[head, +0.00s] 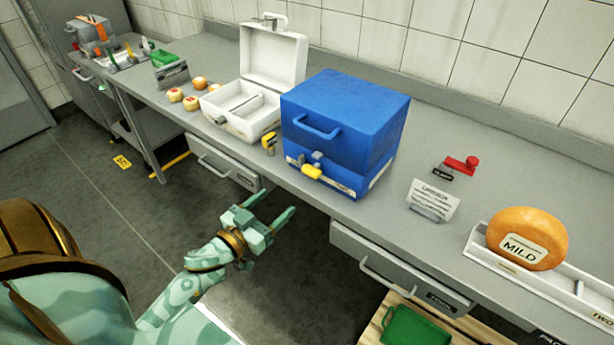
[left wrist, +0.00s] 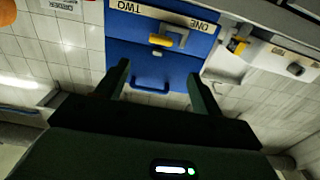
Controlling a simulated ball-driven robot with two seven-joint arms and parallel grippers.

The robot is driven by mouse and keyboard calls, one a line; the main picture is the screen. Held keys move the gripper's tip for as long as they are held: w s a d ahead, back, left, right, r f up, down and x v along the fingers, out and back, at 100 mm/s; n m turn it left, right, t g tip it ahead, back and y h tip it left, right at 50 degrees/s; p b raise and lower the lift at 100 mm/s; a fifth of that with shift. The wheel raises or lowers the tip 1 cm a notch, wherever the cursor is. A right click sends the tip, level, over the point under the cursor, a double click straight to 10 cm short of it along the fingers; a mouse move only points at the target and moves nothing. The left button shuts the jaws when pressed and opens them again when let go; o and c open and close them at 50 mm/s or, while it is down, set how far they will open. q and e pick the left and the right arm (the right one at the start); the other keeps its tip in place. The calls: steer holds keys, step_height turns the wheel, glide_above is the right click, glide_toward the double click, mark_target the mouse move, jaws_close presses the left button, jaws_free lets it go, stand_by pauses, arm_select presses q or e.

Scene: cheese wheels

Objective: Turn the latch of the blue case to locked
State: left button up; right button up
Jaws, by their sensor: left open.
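The blue case (head: 345,125) stands shut on the grey bench, its handle on the front. Its yellow latch (head: 311,171) sits low on the front, below a grey fitting, and lies roughly sideways. In the left wrist view the blue case (left wrist: 185,62) appears upside down, with the yellow latch (left wrist: 168,40) between the labels ONE and TWO. My left gripper (head: 274,203) is open and empty, in front of the bench and below the latch, apart from the case. Its two fingers also show in the left wrist view (left wrist: 158,75). My right gripper is not in view.
An open white case (head: 240,105) stands left of the blue case, with a yellow-and-black item (head: 269,144) between them near the edge. A sign card (head: 432,200), a red-handled item (head: 460,165) and a MILD cheese wheel (head: 527,238) are to the right. A drawer (head: 400,270) is below.

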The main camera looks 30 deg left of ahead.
mark_target(308, 174)
arm_select(q)
steer(key=w, duration=0.8)
steer(key=w+d+b, duration=0.1)
steer(key=w, duration=0.3)
steer(key=shift+w, duration=0.3)
steer(key=c, duration=1)
